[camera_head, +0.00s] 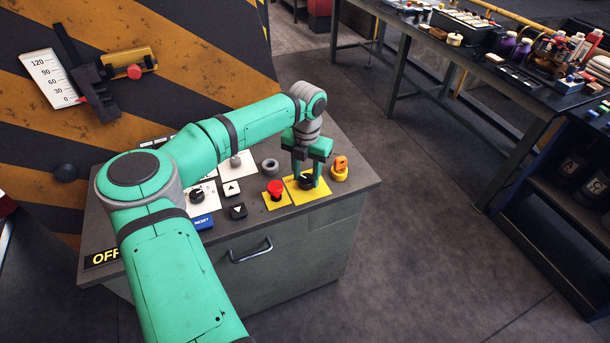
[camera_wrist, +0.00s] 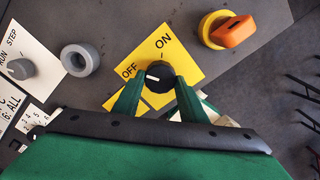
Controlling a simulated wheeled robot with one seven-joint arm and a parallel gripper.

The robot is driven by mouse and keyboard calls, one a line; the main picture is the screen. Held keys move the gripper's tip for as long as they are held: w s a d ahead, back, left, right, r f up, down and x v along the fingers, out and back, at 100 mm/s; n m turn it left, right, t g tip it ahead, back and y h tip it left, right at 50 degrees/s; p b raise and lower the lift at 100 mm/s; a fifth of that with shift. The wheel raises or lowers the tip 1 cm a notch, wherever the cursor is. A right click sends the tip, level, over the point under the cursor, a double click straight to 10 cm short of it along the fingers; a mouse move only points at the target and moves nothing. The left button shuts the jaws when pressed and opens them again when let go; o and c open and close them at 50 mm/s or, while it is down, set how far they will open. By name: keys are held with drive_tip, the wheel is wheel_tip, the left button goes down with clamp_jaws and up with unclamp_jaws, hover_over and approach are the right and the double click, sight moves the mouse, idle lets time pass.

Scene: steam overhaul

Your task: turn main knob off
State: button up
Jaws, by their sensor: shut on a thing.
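The main knob (camera_wrist: 162,82) is a round black knob on a yellow plate (camera_wrist: 172,48) marked OFF and ON. In the wrist view its white mark is on the left side, towards the OFF label. The knob (camera_head: 306,183) also shows on the console top in the head view, partly hidden by the fingers. My gripper (camera_head: 307,180) points down over it. Its two green fingers are shut on the knob, one on each side, as the wrist view (camera_wrist: 160,84) shows too. The lower part of the plate is hidden by my gripper.
A red button (camera_head: 275,188) stands just left of the knob, and an orange key-like switch on a yellow ring (camera_head: 340,168) just right. A grey ring (camera_head: 270,166) and a black selector (camera_head: 197,195) are further left. A drawer handle (camera_head: 250,250) is on the console front.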

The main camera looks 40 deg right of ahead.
sight(306, 179)
drive_tip(key=shift+w+r+n, duration=0.15)
drive_tip(key=shift+n, duration=1.25)
drive_tip(key=o, duration=1.1)
drive_tip(key=shift+c, duration=0.2)
wheel_tip(306, 179, up, 11)
drive_tip(key=shift+f, duration=0.2)
